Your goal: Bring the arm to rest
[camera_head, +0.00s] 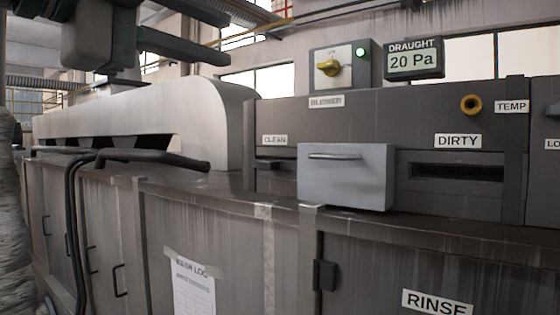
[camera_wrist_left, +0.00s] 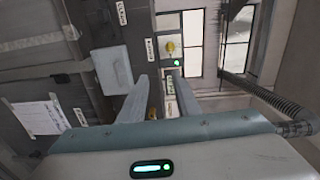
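My left gripper (camera_head: 245,38) is raised at the upper left of the head view, above the long pale housing. Its two fingers are apart with nothing between them. In the left wrist view its fingers (camera_wrist_left: 160,97) also stand apart and empty. It is well clear of the grey box-shaped drawer front with a bar handle (camera_head: 345,177), which juts out between the CLEAN and DIRTY labels. That drawer front also shows in the wrist view (camera_wrist_left: 112,70). My right gripper is in neither view.
A dark slot (camera_head: 457,171) lies under the DIRTY label. A yellow-knobbed switch box (camera_head: 341,68) with a green light and a draught display reading 20 Pa (camera_head: 414,62) stand on top. Dark hoses (camera_head: 150,156) run along the left. A wash log sheet (camera_head: 193,287) hangs in front.

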